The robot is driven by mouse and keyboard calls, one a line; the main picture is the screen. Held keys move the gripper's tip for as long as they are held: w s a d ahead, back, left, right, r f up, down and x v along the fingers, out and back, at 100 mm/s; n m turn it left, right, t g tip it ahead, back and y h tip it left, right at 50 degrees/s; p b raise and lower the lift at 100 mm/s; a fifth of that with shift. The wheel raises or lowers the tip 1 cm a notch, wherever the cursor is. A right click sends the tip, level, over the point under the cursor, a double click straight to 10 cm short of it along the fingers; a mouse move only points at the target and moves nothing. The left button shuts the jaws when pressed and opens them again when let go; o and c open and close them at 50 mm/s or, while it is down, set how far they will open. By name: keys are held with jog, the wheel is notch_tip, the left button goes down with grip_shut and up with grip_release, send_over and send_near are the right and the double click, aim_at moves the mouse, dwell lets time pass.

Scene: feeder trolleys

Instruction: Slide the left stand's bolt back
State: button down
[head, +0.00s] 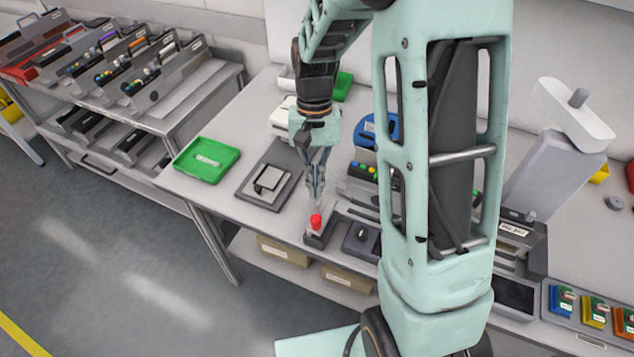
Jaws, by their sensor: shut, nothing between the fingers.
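My gripper (316,194) points down over the front part of the bench, its fingers together and empty. Just below its fingertips is a small red knob (316,221) on a dark block (319,240) at the bench's front edge. Whether the fingertips touch the knob cannot be told. I cannot tell for sure whether this block is the left stand or the knob its bolt. A second dark block with a rounded black part (361,240) sits just to its right. My arm hides much of the bench to the right.
A green tray (207,160) and a grey plate with a square pad (268,182) lie left of my gripper. A trolley (175,118) with several feeders stands at the far left. Blue, yellow and orange bins (595,311) sit at the right. Open floor lies front left.

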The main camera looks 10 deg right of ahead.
jog(key=v, duration=1)
jog(key=shift+f, duration=0.1)
